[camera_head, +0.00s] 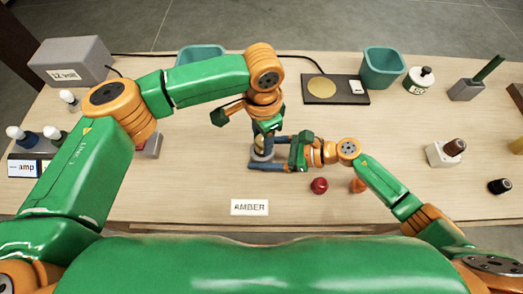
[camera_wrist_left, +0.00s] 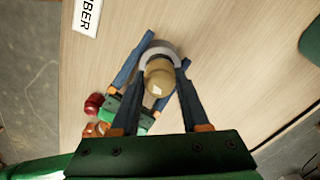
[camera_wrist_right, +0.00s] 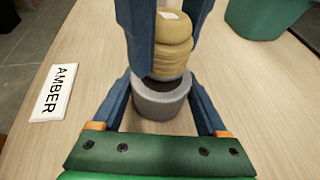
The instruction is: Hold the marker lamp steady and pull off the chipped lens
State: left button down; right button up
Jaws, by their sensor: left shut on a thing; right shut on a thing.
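The marker lamp stands upright mid-table, with a grey round base (camera_wrist_right: 160,100) and a tan ribbed lens (camera_wrist_right: 173,45) with a pale chip-like patch on top. In the left wrist view the lens (camera_wrist_left: 159,78) sits over the grey base (camera_wrist_left: 172,50). My left gripper (camera_head: 262,138) comes from above, its blue fingers shut on the lens. My right gripper (camera_head: 264,162) comes from the right, low, its fingers shut on either side of the base. A dark band shows between lens and base; I cannot tell whether they are apart.
An AMBER card (camera_head: 249,207) lies in front. A red lens (camera_head: 319,185) and an orange lens (camera_head: 357,185) lie near my right gripper. Teal bins (camera_head: 382,67) (camera_head: 201,55), a dark pad with a gold disc (camera_head: 335,89) and a grey 12 volt box (camera_head: 68,60) stand farther back.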

aim_at(262, 138)
pick_arm(q)
jog(key=shift+r, duration=0.9)
jog(key=shift+r, duration=2)
pick_arm(e)
jog(key=o, duration=1.6)
jog(key=shift+c, duration=0.2)
